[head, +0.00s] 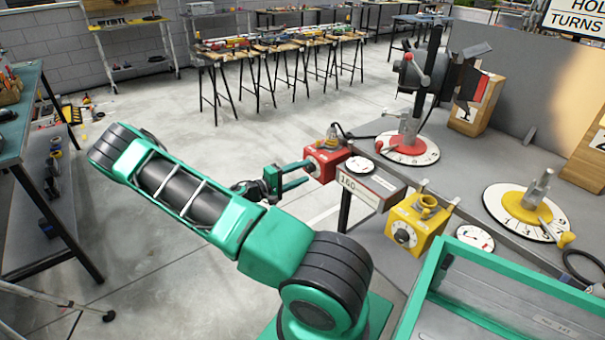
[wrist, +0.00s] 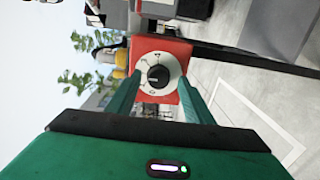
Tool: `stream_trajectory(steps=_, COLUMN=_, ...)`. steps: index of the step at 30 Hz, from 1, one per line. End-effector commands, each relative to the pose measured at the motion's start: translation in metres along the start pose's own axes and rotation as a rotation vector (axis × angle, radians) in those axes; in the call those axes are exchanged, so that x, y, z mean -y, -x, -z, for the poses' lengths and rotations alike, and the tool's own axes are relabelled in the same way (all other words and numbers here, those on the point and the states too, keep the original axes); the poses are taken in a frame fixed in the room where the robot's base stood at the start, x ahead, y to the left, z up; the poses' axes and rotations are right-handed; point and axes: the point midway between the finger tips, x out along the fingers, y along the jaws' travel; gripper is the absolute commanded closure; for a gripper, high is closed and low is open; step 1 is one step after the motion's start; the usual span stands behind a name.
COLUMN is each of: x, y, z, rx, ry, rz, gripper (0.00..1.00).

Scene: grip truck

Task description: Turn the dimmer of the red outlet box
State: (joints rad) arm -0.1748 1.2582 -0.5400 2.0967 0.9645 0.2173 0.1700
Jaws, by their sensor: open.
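The red outlet box (head: 327,160) sits at the left edge of the grey table in the head view. In the wrist view the red outlet box (wrist: 146,54) faces me with a black dimmer knob (wrist: 158,76) on a round white dial (wrist: 173,68). My gripper (head: 304,174) is open at the left of the red box, its green fingers pointing at the dial face. In the wrist view the fingers of my gripper (wrist: 160,95) reach to either side of the dial, with the knob between them. I cannot tell whether they touch it.
A yellow outlet box (head: 415,226) with its own dial stands to the right on the table edge. A sign marked 160 (head: 370,184) is between the boxes. A green-rimmed tray (head: 437,262) is at front right. Open floor lies left of the table.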

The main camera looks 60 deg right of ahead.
Motion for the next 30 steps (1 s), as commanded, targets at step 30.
stream_trajectory(steps=30, x=0.001, y=0.098, z=-0.002, rx=0.003, ry=0.002, rz=0.001, gripper=0.53)
